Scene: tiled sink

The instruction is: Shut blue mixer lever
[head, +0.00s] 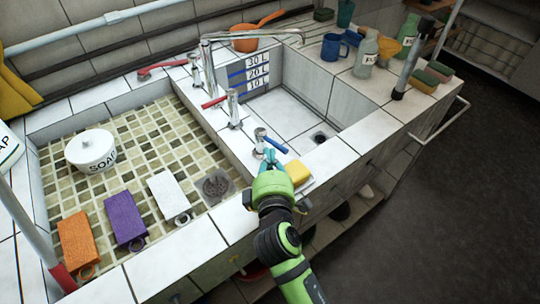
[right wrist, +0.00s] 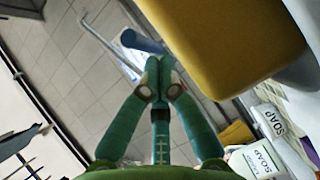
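The blue mixer lever (head: 277,146) sticks out to the right from its chrome valve post (head: 260,141) on the tiled divider between the two basins. It also shows in the right wrist view (right wrist: 142,42), just beyond my fingertips. My right gripper (head: 268,157) is at the near side of the post, just below the lever. In the right wrist view its teal fingers (right wrist: 153,67) are together, with nothing seen between them. Whether the fingertips touch the lever or post, I cannot tell. My left gripper is not in view.
A yellow sponge (head: 298,172) lies right beside my right gripper. Red levers (head: 214,102) sit farther back along the divider, by the chrome spout (head: 250,36). A soap pot (head: 91,150) and colored sponges are in the left basin. The right basin (head: 290,115) is empty.

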